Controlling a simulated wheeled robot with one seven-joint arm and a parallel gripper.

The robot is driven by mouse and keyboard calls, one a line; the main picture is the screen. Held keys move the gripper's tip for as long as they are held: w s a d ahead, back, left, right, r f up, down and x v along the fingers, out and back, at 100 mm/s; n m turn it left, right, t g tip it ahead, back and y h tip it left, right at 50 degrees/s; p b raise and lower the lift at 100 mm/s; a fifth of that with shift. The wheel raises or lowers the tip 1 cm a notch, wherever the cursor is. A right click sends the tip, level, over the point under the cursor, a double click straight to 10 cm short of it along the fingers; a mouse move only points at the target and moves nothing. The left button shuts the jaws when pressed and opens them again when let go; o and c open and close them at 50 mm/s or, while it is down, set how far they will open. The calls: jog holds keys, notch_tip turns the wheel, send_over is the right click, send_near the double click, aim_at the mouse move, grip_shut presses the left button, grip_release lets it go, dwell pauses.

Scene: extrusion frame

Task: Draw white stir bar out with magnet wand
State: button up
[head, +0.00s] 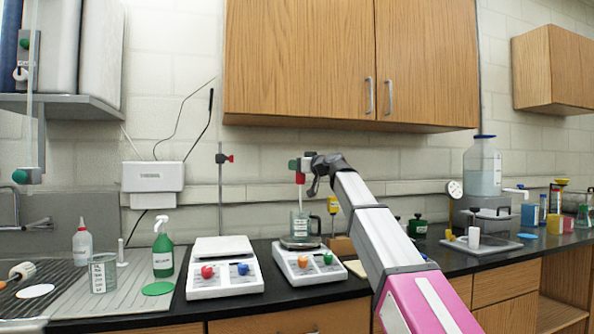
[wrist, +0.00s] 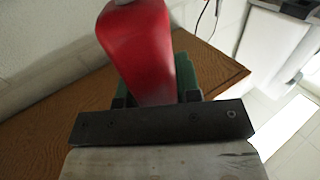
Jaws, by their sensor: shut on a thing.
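My gripper (head: 297,166) is shut on the red handle of the magnet wand (head: 299,178) and holds it upright above the right balance-like device. The red handle also fills the middle of the wrist view (wrist: 140,50), between green finger pads. The wand's pale thin stem points down to a clear glass beaker (head: 300,224) with a white label. The beaker stands on the right device's plate (head: 300,243). Whether the stem's tip is inside the beaker is too small to tell. I cannot make out the white stir bar.
A second white device (head: 224,270) stands to the left. A green spray bottle (head: 163,250) and another labelled beaker (head: 103,273) stand farther left. A clamp stand (head: 220,195) rises behind. A wooden cupboard (head: 300,60) hangs overhead. My arm reaches across the right counter.

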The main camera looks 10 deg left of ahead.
notch_tip(320, 180, up, 11)
dwell(2.3)
jog(key=shift+r, duration=0.1)
dwell(0.4)
